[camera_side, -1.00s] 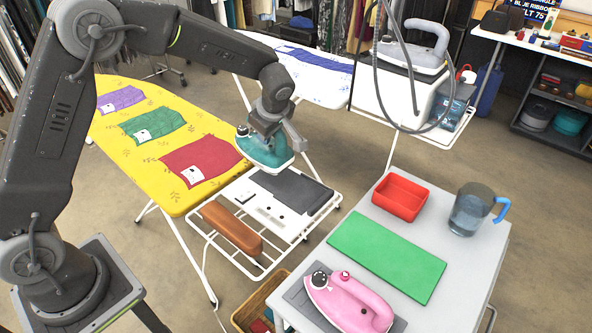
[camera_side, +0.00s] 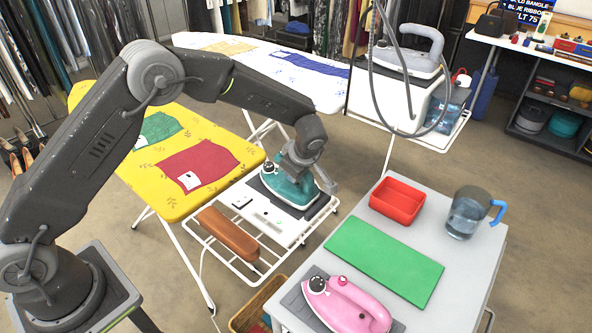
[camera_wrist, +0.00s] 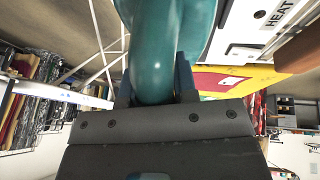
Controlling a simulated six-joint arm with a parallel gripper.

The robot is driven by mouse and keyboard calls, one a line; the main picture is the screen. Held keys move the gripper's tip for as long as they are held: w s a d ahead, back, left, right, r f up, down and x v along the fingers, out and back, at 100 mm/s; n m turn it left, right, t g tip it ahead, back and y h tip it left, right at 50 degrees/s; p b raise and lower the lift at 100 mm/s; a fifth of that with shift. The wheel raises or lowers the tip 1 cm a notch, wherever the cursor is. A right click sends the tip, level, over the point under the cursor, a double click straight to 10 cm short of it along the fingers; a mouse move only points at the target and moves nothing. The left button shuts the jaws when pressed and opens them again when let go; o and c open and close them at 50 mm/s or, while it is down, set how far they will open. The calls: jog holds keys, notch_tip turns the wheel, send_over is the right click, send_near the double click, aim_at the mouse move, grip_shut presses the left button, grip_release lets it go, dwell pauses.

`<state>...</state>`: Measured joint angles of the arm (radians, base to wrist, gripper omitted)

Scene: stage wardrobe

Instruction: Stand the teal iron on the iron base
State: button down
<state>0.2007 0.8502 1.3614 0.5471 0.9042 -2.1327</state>
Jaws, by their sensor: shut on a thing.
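The teal iron (camera_side: 290,189) is at the dark pad end of the white iron base (camera_side: 268,220), soleplate down. I cannot tell whether it touches the pad or hovers just above it. My gripper (camera_side: 303,163) is shut on the iron's handle from above. In the wrist view the teal handle (camera_wrist: 156,50) runs between the two fingers, and part of the base (camera_wrist: 243,22) with a "HEAT" label shows beside it. The iron hides much of the dark pad.
The base sits on a white wire rack with a brown sleeve board (camera_side: 228,234). The yellow ironing board (camera_side: 235,148) is on the left. At right, a grey table (camera_side: 462,272) holds a pink iron (camera_side: 348,308), green mat (camera_side: 385,260), red tray (camera_side: 397,200) and jug (camera_side: 466,213).

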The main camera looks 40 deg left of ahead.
jog(key=c, duration=0.9)
grip_release()
jog(key=shift+f, duration=0.1)
